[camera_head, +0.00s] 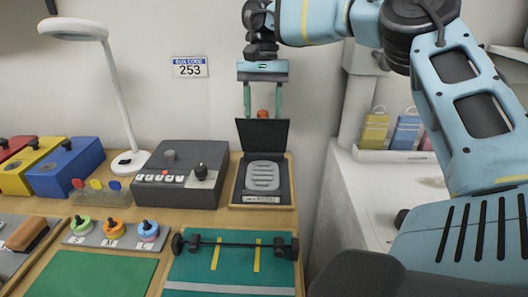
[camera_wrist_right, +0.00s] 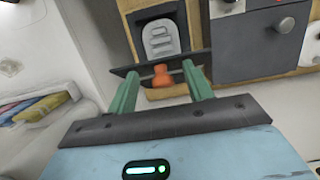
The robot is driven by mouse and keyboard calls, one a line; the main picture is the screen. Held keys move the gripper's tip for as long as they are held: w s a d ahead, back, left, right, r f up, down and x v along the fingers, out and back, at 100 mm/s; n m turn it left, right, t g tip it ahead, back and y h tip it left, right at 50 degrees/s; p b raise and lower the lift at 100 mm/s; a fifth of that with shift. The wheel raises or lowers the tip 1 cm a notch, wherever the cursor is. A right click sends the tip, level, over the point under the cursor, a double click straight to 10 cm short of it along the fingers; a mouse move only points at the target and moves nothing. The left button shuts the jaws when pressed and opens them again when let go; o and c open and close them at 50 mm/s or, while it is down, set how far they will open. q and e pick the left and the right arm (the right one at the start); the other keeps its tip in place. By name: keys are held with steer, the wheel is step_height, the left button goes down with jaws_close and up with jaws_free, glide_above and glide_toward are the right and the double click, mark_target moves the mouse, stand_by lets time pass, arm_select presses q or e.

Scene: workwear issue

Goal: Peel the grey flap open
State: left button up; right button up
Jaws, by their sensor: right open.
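The dark grey flap (camera_head: 263,134) stands raised at the back of a shallow dark case (camera_head: 241,190) in the head view. A light grey ribbed pad (camera_head: 263,176) lies exposed in the case. An orange knob (camera_head: 263,114) sits at the flap's upper edge. In the right wrist view the flap (camera_wrist_right: 206,58) shows nearly edge-on, with the orange knob (camera_wrist_right: 161,77) on its near side. My right gripper (camera_head: 263,116) is open above the flap, its green fingers on either side of the knob. A gap shows beside the knob in the right wrist view (camera_wrist_right: 160,77). My left gripper is out of view.
A dark control box (camera_head: 180,190) stands close left of the case. A black bar (camera_head: 235,244) lies in front, over a green mat (camera_head: 230,270). A lamp (camera_head: 122,90) and coloured boxes stand further left. A white cabinet (camera_head: 365,190) is to the right. The wall is close behind.

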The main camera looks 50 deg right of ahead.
steer(key=r, duration=0.1)
steer(key=r+p, duration=0.1)
steer(key=r, duration=0.1)
steer(key=r+p, duration=0.1)
steer(key=shift+s+a+r, duration=0.3)
steer(key=shift+a+r, duration=0.1)
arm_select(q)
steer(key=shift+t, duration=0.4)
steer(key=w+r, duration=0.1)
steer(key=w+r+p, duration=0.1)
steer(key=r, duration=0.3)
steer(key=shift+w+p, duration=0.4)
arm_select(e)
steer(key=r, duration=0.3)
steer(key=shift+s+a+r, duration=0.15)
steer(key=shift+s+a, duration=0.1)
steer(key=shift+a, duration=0.05)
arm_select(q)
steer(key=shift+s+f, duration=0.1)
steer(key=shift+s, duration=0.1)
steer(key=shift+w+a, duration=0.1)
